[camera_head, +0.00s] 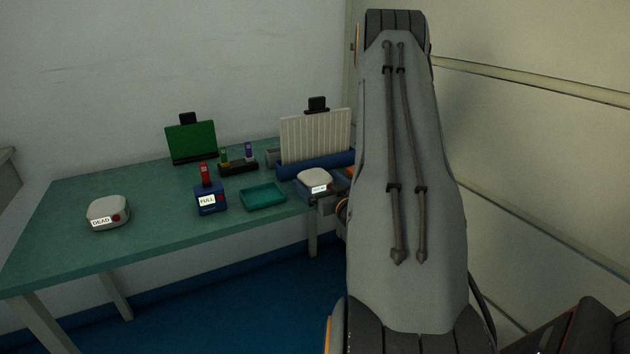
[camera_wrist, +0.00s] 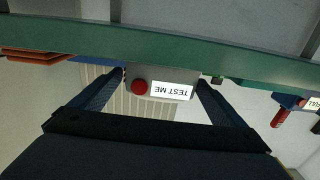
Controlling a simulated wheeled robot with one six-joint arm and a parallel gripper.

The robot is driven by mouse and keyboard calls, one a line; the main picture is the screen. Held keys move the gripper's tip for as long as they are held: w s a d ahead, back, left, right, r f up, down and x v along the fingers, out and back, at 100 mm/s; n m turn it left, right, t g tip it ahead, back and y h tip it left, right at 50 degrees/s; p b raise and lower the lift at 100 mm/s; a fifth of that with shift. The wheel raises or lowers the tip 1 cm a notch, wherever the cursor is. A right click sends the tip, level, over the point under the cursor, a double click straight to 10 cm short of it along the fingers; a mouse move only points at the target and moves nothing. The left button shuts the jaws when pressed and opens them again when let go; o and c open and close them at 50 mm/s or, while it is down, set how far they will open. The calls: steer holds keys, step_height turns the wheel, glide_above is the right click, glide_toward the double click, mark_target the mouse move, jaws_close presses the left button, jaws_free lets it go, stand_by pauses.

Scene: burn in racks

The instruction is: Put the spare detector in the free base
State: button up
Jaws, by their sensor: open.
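A pale rounded detector (camera_head: 316,178) labelled TEST ME, with a red button, is at the table's right front. It appears upside down in the wrist view (camera_wrist: 165,76). My open gripper (camera_wrist: 160,80) has one finger on each side of it in that view; I cannot tell whether they touch it. In the head view my arm hides most of the gripper. A similar pale detector (camera_head: 107,213) labelled DEAD, with a red button, stands at the table's left. No label marks a detector as spare, and I cannot make out a free base.
A blue box (camera_head: 211,205) labelled FULL holds a red stick. A teal tray (camera_head: 263,206) lies beside it. A dark holder (camera_head: 238,168) carries green and purple sticks. A green panel (camera_head: 190,142) and a ribbed white panel (camera_head: 315,137) stand behind. The left-centre table is clear.

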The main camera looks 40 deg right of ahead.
steer(key=shift+o, duration=0.3)
steer(key=b+v, duration=0.1)
steer(key=v, duration=0.4)
steer(key=shift+s+a+r, duration=0.15)
steer(key=shift+s, duration=0.05)
steer(key=b, duration=0.5)
steer(key=shift+f, duration=0.3)
steer(key=shift+p+x, duration=0.35)
steer(key=shift+x, duration=3.55)
steer(key=shift+r, duration=0.15)
steer(key=shift+c, duration=0.3)
steer(key=c, duration=1.2)
steer(key=shift+c, duration=0.2)
steer(key=shift+r, duration=0.15)
